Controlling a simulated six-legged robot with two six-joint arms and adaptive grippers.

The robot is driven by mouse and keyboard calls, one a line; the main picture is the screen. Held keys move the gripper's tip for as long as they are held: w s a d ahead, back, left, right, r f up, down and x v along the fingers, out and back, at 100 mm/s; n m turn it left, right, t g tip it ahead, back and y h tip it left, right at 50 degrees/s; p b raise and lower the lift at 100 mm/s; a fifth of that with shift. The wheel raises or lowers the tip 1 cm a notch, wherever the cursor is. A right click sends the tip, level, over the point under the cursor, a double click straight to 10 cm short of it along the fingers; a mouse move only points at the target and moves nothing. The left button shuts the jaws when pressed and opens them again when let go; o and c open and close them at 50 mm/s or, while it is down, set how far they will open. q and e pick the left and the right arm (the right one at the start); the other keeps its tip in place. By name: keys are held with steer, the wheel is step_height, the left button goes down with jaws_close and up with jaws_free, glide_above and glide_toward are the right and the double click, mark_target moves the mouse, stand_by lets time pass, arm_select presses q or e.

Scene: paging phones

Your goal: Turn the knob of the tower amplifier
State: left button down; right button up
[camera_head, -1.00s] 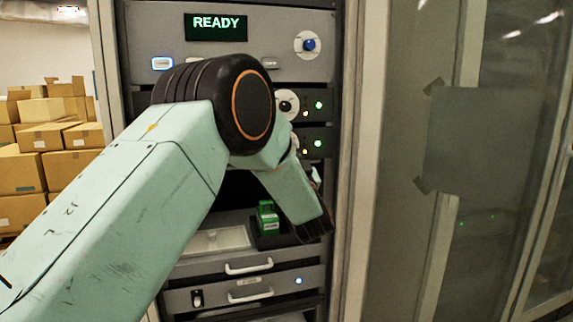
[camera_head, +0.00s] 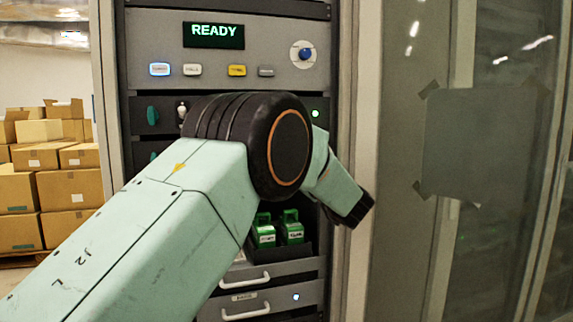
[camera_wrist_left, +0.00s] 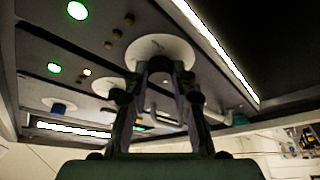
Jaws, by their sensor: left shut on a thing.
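In the left wrist view, the two fingers of my left gripper (camera_wrist_left: 160,68) are shut on a knob in front of a round white disc (camera_wrist_left: 150,46) on a dark amplifier panel. The knob is mostly hidden between the fingers. In the head view, my arm covers most of the amplifier panels (camera_head: 150,131) and hides the gripper and that knob. A green light (camera_head: 315,114) shows just right of my arm. My right gripper is in neither view.
Above is a panel with a READY display (camera_head: 213,35), several buttons and a blue knob (camera_head: 305,53). Green devices (camera_head: 291,228) stand below, above drawers with handles (camera_head: 245,312). Cardboard boxes (camera_head: 68,195) are stacked at left; a glazed cabinet (camera_head: 490,150) stands at right.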

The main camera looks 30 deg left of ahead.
arm_select(q)
steer(key=shift+d+r+n+g+h, duration=0.1)
steer(key=shift+n+g+h, duration=0.35)
steer(key=shift+n, duration=1.1)
steer(key=shift+a+r+n+g+h, duration=0.15)
steer(key=shift+n+g, duration=0.4)
steer(key=shift+n, duration=1.05)
steer(key=shift+d+r+n+g+h, duration=0.15)
steer(key=shift+n+g+h, duration=0.3)
steer(key=shift+n, duration=1.1)
steer(key=shift+f, duration=0.1)
steer(key=c, duration=1.1)
jaws_free()
steer(key=shift+w, duration=0.1)
steer(key=v, duration=1.2)
